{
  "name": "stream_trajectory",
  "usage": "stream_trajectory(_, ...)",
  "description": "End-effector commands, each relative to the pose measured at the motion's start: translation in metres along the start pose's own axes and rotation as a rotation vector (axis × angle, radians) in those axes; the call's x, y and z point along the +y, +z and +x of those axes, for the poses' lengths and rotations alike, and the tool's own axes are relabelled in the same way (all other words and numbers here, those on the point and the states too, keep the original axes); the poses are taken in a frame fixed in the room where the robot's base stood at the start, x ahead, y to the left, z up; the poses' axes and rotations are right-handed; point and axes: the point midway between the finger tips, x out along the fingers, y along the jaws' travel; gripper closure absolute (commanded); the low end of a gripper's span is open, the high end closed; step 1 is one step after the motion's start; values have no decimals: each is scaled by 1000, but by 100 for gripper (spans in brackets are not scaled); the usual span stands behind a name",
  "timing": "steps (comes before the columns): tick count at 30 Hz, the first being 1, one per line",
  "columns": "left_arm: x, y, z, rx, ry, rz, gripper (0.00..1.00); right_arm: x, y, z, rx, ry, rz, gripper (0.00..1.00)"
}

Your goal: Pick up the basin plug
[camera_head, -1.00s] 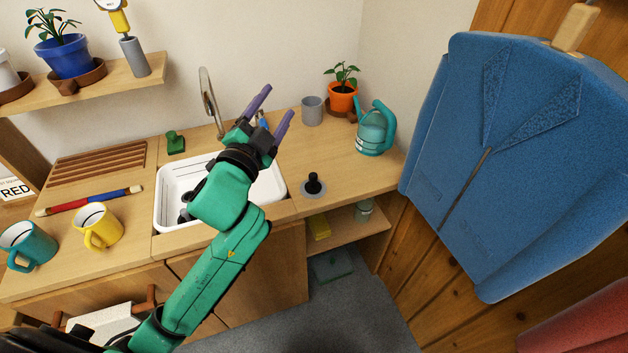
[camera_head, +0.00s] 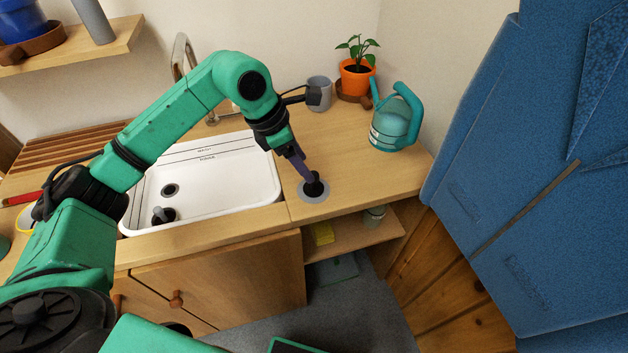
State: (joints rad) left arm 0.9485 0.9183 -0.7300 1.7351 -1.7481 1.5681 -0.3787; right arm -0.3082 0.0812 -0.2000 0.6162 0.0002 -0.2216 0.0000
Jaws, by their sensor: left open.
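The black knobbed piece that looks like the basin plug (camera_head: 315,192) stands upright on a grey disc (camera_head: 314,198) on the counter, right of the white sink. My left gripper (camera_head: 311,179) reaches down to it from the upper left. Its purple fingers are open, with the tips at the plug's knob and hiding part of it. I cannot tell whether they touch it. My right gripper is not in view.
The white basin (camera_head: 250,188) holds a drain ring (camera_head: 170,190) and a dark piece with a grey top (camera_head: 160,213). A teal watering can (camera_head: 394,125), a grey cup (camera_head: 319,90) and an orange plant pot (camera_head: 356,80) stand behind. A blue jacket (camera_head: 540,150) hangs at the right.

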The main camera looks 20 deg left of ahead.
Motion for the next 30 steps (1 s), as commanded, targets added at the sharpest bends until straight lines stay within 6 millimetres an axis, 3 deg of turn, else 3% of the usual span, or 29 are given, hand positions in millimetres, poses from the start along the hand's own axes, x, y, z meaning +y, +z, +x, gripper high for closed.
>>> stream_trajectory(12, 2, -1, 66, -3, -3, -1, 34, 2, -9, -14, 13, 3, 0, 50)
stream_trajectory(19, 2, -2, 72, -3, 0, 0, 34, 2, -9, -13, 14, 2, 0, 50)
stream_trajectory(20, 2, -2, 72, -3, 0, 0, 42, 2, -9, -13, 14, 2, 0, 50)
stream_trajectory(24, 2, -2, 72, -3, 0, 0, 95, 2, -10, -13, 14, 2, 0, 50)
stream_trajectory(25, 2, -2, 72, -3, 0, 0, 100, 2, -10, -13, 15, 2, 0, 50)
stream_trajectory(30, 2, -1, 71, -4, 0, 0, 100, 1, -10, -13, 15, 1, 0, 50)
